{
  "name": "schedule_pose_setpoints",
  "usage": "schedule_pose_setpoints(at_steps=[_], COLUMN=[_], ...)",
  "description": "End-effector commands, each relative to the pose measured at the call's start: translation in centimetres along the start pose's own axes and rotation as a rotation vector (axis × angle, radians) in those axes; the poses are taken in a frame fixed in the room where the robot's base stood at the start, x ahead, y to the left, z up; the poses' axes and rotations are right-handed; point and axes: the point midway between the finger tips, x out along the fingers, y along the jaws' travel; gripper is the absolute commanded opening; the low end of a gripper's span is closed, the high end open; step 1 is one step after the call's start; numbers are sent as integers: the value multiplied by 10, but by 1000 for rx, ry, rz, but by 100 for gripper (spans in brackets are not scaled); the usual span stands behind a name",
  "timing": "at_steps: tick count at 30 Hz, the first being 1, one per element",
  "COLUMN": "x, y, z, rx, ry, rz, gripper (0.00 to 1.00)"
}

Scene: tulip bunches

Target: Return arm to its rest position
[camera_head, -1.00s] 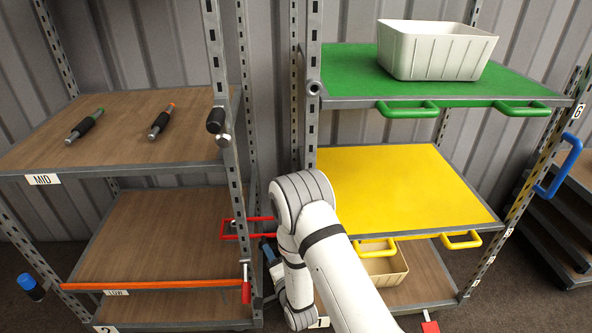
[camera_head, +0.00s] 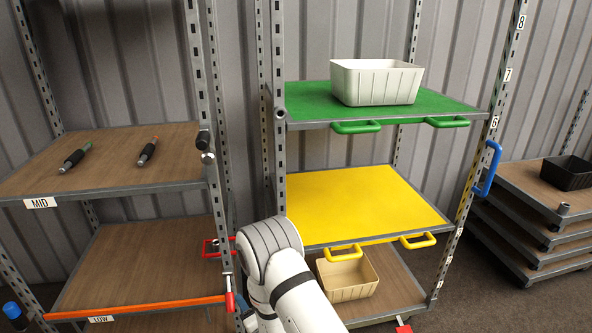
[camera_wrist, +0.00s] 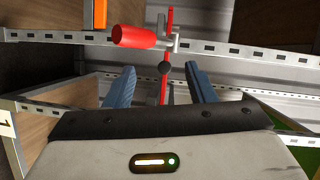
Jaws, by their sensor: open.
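My white arm shows at the bottom centre of the head view, in front of the gap between the two shelf racks. In the wrist view my gripper (camera_wrist: 162,88) is open, its two blue fingers apart with nothing held between them. Beyond the fingers is a red lever with a red grip (camera_wrist: 135,37) on a metal rail.
The left rack has a wooden MID shelf (camera_head: 110,165) with two dark-handled tools and a LOW shelf (camera_head: 150,265). The right rack has a green shelf (camera_head: 300,100) with a white bin (camera_head: 376,82), a yellow shelf (camera_head: 360,205), and a beige bin (camera_head: 347,280) below. Stacked dollies (camera_head: 530,215) stand right.

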Motion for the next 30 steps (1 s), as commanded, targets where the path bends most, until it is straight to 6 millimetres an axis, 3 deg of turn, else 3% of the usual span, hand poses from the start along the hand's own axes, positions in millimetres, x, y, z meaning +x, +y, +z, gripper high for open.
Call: schedule_pose_setpoints(at_steps=[11,19,23,30], x=[9,3,-12,-72], y=[-43,-91,-129,-196], z=[-34,-76,-109,-164], rx=[-121,-253,-352,-533], ry=[25,38,34,-26], rz=[113,253,365,599], gripper=[50,50,50,50])
